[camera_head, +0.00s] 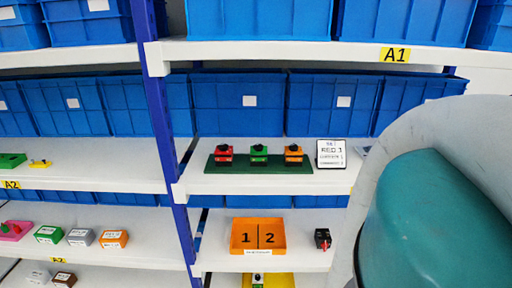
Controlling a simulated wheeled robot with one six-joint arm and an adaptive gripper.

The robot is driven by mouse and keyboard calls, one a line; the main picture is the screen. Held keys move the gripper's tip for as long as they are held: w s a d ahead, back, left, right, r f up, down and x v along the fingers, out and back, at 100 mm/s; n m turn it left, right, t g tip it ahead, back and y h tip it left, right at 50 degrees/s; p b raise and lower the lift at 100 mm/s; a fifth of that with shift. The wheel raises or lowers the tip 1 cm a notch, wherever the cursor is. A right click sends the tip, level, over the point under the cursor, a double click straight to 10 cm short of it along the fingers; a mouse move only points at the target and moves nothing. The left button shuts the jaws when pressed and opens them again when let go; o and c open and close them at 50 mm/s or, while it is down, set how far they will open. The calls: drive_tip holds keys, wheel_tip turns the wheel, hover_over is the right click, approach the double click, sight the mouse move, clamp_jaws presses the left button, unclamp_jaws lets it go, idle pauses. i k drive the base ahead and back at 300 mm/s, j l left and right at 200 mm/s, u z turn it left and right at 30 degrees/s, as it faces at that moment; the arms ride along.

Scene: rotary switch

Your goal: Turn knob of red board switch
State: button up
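The red board switch (223,157) is a small red block with a black knob (224,148) on top. It stands at the left end of a dark green board (258,168) on the middle shelf. A green switch (259,155) and an orange switch (293,156) stand beside it on the same board, each with a black knob. The exact angle of the knobs is too small to tell. My gripper is not visible in the head view. A large teal and grey part of my arm fills the lower right and hides what lies behind it.
A white sign with black text (331,154) stands right of the board. Blue bins (238,112) line the shelf behind. A blue post (160,90) rises left of the board. Below are an orange 1-2 tray (258,251) and a black-and-red item (322,239).

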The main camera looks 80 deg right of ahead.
sight(223, 147)
drive_tip(key=z, duration=1.35)
drive_tip(key=i+j+z, duration=0.1)
drive_tip(key=z, duration=0.5)
drive_tip(key=i+j+z, duration=0.2)
drive_tip(key=j, duration=0.35)
drive_tip(key=j+z, duration=0.2)
drive_tip(key=j, duration=0.35)
drive_tip(key=i+j+z, duration=0.15)
drive_tip(key=j, duration=1.25)
